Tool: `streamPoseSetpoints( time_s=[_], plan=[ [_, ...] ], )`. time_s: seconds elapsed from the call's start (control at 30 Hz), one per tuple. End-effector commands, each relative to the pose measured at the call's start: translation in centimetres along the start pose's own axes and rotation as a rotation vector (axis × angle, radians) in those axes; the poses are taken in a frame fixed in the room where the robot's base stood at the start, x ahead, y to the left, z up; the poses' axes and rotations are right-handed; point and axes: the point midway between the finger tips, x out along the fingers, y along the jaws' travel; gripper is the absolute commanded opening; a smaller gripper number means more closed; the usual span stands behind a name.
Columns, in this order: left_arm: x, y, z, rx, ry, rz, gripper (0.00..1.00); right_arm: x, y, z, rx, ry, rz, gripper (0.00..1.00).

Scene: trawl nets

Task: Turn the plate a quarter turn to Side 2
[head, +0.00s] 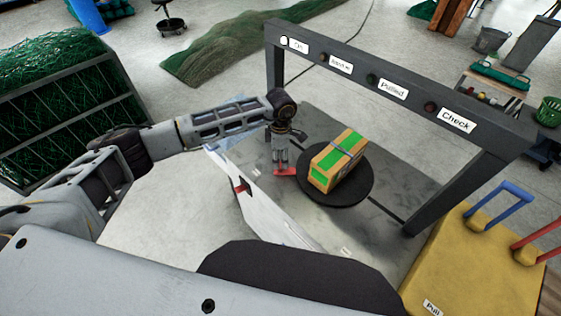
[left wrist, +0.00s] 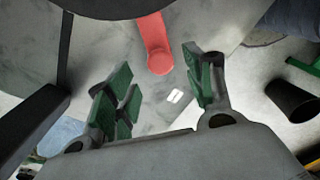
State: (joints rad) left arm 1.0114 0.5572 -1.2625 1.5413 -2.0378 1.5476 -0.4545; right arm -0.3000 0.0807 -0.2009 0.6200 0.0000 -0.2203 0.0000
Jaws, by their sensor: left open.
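The plate (head: 352,192) is a round dark disc with a cardboard box (head: 330,174) with a green stripe and a grey strap on it. A red tab (head: 286,172) sticks out at the plate's left edge. My left gripper (head: 280,164) points down at this tab. In the left wrist view the plate (left wrist: 105,6) shows at the top edge. There the red tab (left wrist: 156,45) lies ahead of the open green-padded fingers of my left gripper (left wrist: 158,88), with nothing between them. My right gripper is not in view.
A dark frame (head: 440,92) with labelled lamps stands behind the plate; its leftmost lamp looks white. A yellow block (head: 455,262) with blue and red handles is at right. A white panel (head: 262,207) stands left of the plate. A crate of green net (head: 60,105) is far left.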

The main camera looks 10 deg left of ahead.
Motion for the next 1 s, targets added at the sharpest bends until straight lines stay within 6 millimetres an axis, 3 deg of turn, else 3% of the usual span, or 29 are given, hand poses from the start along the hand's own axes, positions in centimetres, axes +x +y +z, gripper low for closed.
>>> streamPoseSetpoints(
  time_s=[0.3, 0.73, 1.0],
  plan=[
    [3.2, -0.1, 0.0, 0.0, 0.001, -0.001, 0.53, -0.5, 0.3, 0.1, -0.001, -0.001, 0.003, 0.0],
    [3.8, 0.0, 0.0, 0.001, 0.0, 0.0, 0.53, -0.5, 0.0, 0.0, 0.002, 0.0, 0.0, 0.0],
    [3.8, 0.0, 0.0, 0.001, 0.0, 0.0, 0.18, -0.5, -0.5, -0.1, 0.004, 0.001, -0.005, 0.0]
  ],
)
